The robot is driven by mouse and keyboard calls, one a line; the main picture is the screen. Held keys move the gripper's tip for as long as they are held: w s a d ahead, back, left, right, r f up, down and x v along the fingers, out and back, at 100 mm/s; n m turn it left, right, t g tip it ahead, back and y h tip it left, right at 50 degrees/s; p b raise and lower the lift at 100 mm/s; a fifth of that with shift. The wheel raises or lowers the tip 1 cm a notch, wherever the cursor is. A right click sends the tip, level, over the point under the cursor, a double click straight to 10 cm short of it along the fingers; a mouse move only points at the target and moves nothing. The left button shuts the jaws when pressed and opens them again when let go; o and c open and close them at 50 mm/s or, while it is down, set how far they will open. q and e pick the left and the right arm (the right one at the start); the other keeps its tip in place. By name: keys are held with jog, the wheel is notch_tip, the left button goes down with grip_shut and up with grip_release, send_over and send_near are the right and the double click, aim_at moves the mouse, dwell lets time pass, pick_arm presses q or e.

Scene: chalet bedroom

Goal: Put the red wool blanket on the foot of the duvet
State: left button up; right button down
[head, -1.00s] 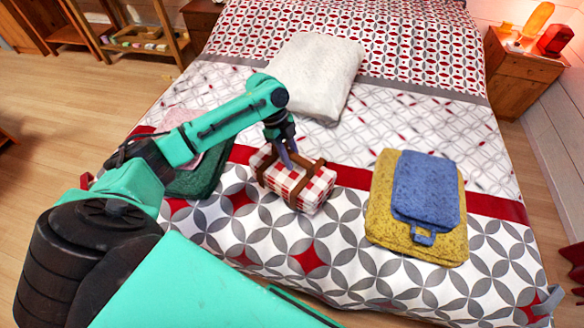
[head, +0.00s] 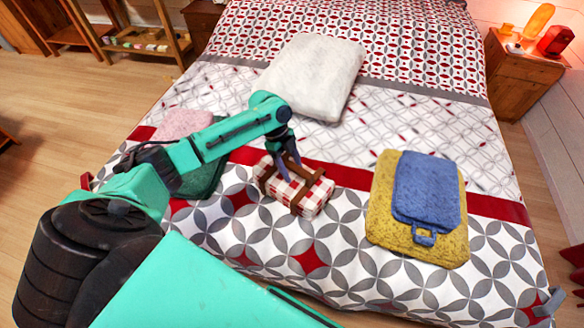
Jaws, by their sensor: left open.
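A red-and-white checked bundle with brown straps (head: 312,199) lies on the patterned duvet (head: 262,232), left of the middle near the foot end. It is the nearest match I see to the red wool blanket, though I cannot tell its material. My left gripper (head: 288,174) is open, its fingers pointing down at the bundle's top by the strap handle. I cannot tell whether they touch it. My left forearm crosses the bed's left side. My right gripper is not in view.
A blue folded item (head: 427,188) lies on a yellow folded blanket (head: 386,219) to the right. A white pillow (head: 315,75) lies behind the bundle. A pink cloth (head: 182,123) and a dark green cloth (head: 206,181) lie left, partly behind my arm. A dark red object (head: 576,256) is cut off at right.

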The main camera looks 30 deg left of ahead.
pick_arm(q)
jog(key=v, duration=1.2)
jog(key=shift+f, duration=0.1)
